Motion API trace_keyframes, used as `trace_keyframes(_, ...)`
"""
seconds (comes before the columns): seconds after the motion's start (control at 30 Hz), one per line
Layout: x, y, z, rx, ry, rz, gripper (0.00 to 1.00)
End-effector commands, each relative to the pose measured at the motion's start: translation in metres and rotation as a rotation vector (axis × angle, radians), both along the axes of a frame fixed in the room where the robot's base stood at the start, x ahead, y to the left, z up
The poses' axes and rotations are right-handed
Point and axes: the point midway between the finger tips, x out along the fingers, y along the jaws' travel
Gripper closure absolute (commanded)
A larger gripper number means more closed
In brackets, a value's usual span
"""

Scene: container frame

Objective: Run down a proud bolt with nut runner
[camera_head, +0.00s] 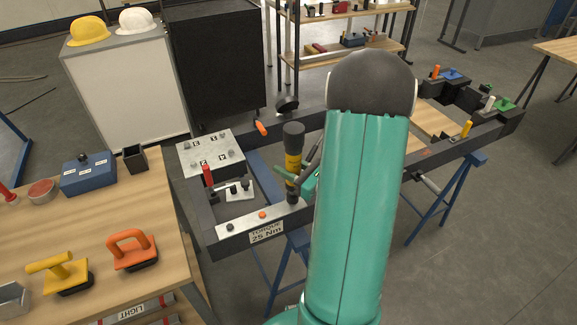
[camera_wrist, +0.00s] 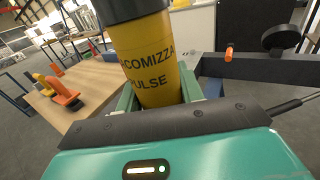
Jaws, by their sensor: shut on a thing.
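The nut runner (camera_head: 293,165) is a yellow cylinder with a black top and a dark lower end, standing roughly upright. My gripper (camera_wrist: 158,95) is shut around its yellow body, which fills the upper middle of the wrist view (camera_wrist: 152,62). In the head view my arm hides most of the gripper. The tool's lower end is over the right end of a light metal plate (camera_head: 245,221) on the frame's near corner. This plate bears an orange-headed bolt (camera_head: 262,214) and a dark bolt (camera_head: 230,227). Whether the tool's tip touches a bolt cannot be told.
The dark container frame (camera_head: 282,218) rests on blue trestles (camera_head: 448,205). A plate with several bolts (camera_head: 205,152) and a red clamp (camera_head: 208,176) are close to the tool's left. A wooden bench (camera_head: 110,208) with orange and yellow handled tools is at left.

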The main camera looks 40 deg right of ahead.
Motion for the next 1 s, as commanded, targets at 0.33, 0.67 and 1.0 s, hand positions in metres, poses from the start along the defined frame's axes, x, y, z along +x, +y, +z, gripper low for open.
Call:
trace_keyframes(0.33,0.0003,-0.0003,-0.0001,0.000,-0.003,0.000,1.00)
trace_keyframes(0.67,0.0003,-0.0004,-0.0039,-0.001,-0.003,0.000,1.00)
trace_keyframes(1.0,0.0004,-0.0004,-0.0079,-0.001,-0.003,0.000,1.00)
